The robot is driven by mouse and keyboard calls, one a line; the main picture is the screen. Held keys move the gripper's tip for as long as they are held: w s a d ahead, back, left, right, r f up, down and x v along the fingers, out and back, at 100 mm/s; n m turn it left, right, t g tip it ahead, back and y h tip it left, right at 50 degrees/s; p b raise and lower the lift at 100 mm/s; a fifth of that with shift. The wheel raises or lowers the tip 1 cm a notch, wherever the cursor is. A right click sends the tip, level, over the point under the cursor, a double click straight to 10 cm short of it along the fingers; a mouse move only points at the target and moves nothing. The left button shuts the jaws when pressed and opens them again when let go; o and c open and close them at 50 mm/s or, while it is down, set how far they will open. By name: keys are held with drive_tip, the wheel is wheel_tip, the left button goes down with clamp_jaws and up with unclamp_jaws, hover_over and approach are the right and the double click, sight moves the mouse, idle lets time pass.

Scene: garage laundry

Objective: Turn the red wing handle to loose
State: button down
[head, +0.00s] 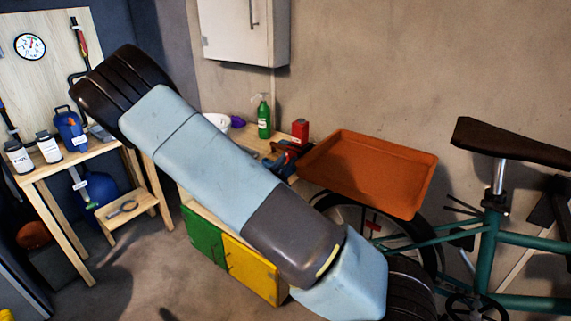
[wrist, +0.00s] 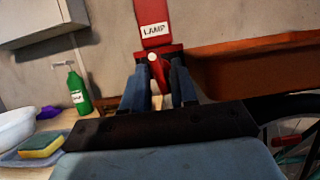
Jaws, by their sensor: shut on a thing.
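In the wrist view my gripper (wrist: 158,88) has its two blue fingers upright, one on each side of a red piece. This piece, apparently the red wing handle (wrist: 162,73), sits below a red block labelled LAMP (wrist: 155,14). A small pale round knob (wrist: 153,57) shows in front of the red part. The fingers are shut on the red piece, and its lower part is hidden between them. The red block (head: 300,130) stands just beyond, and dark blue and red parts show beside the arm.
An orange tray (head: 415,207) lies close on the right, above a bicycle wheel. A green bottle (wrist: 78,92), a white bowl (wrist: 14,128) and a yellow-green sponge (wrist: 40,146) are on the left. A wall cabinet (head: 236,30) hangs above.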

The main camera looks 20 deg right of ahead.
drive_tip(key=shift+d+r+n+t+y, duration=0.1)
drive_tip(key=shift+n+t+y, duration=0.2)
drive_tip(key=shift+n, duration=0.4)
drive_tip(key=c, duration=1.2)
unclamp_jaws()
drive_tip(key=shift+o, duration=0.2)
drive_tip(key=v, duration=1.4)
